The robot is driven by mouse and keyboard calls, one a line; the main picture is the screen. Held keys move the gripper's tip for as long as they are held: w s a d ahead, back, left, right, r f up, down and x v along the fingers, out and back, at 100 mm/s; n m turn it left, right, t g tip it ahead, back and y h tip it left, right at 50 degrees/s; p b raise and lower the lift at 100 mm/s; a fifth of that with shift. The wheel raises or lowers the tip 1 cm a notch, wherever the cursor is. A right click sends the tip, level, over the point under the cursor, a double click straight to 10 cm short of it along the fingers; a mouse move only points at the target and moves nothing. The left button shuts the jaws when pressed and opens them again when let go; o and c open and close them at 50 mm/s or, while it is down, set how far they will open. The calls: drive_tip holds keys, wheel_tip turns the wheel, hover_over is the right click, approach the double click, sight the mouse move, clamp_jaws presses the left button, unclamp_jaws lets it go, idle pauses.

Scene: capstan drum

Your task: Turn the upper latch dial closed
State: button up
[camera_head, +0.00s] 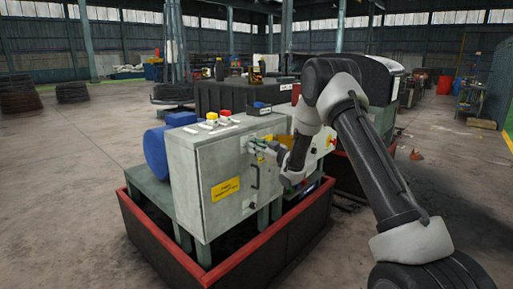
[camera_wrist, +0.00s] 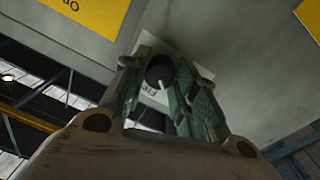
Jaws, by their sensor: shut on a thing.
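The upper latch dial (camera_wrist: 160,70) is a dark round knob with a pale pointer mark, set on a light plate (camera_wrist: 205,72) on the cabinet face. My gripper (camera_wrist: 162,88) has one finger on each side of it and is shut on it. In the head view, my gripper (camera_head: 260,147) reaches the upper part of the grey-green cabinet's (camera_head: 200,170) door side; the dial is hidden there behind the fingers. The plate's lettering is partly covered by a finger.
A door handle (camera_head: 255,178) stands out just below my gripper. A red-rimmed dark base (camera_head: 240,258) surrounds the cabinet's foot. Open concrete floor lies left.

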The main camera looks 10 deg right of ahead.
drive_tip(key=n, duration=0.4)
drive_tip(key=shift+f+n, duration=0.1)
drive_tip(key=shift+n, duration=0.3)
drive_tip(key=shift+n+y, duration=0.3)
drive_tip(key=shift+n, duration=1.7)
drive_tip(key=o, duration=1)
drive_tip(key=v, duration=1.2)
